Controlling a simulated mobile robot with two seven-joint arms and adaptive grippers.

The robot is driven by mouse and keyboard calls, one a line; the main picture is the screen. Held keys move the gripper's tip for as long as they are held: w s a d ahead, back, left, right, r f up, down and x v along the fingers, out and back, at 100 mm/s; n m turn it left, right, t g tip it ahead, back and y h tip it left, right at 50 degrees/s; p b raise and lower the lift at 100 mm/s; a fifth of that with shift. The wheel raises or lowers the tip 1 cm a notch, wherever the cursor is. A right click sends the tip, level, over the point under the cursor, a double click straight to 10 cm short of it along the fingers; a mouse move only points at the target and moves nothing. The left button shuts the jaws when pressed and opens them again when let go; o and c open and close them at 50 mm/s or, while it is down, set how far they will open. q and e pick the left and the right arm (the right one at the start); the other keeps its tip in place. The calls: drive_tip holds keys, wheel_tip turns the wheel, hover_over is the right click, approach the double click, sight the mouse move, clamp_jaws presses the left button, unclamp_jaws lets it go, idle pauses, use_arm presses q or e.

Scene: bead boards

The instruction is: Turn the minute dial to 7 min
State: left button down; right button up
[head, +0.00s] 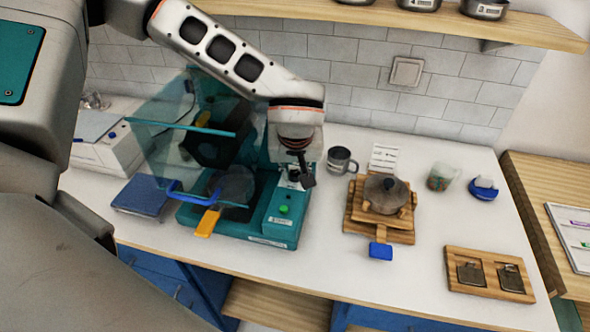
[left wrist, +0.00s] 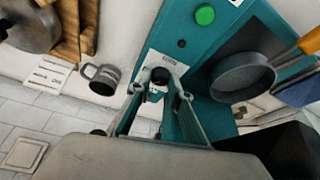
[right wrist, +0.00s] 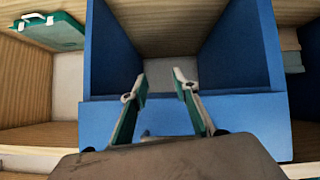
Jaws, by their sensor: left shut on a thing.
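The minute dial (left wrist: 159,76) is a small black knob on the pale panel of the teal machine (head: 272,230). My left gripper (left wrist: 164,84) points down at the panel and is shut around the knob. In the head view my left gripper (head: 297,172) stands over the right side of the machine and hides most of the dial. The dial's scale and pointer cannot be read. A green button (head: 284,209) sits on the machine in front of the dial. My right gripper (right wrist: 158,94) is open and empty, facing a blue open-topped drawer (right wrist: 240,110).
The machine's clear lid (head: 165,122) stands raised left of the gripper. A grey mug (head: 341,160) and a wooden stand (head: 361,222) with a pot (head: 385,193) are to the right. A wooden tray (head: 455,284) lies at front right.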

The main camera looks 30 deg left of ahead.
use_arm(q)
drive_tip(key=c, duration=1.8)
unclamp_jaws()
drive_tip(key=shift+c, duration=0.2)
drive_tip(key=v, duration=1.2)
drive_tip(key=shift+d, duration=0.1)
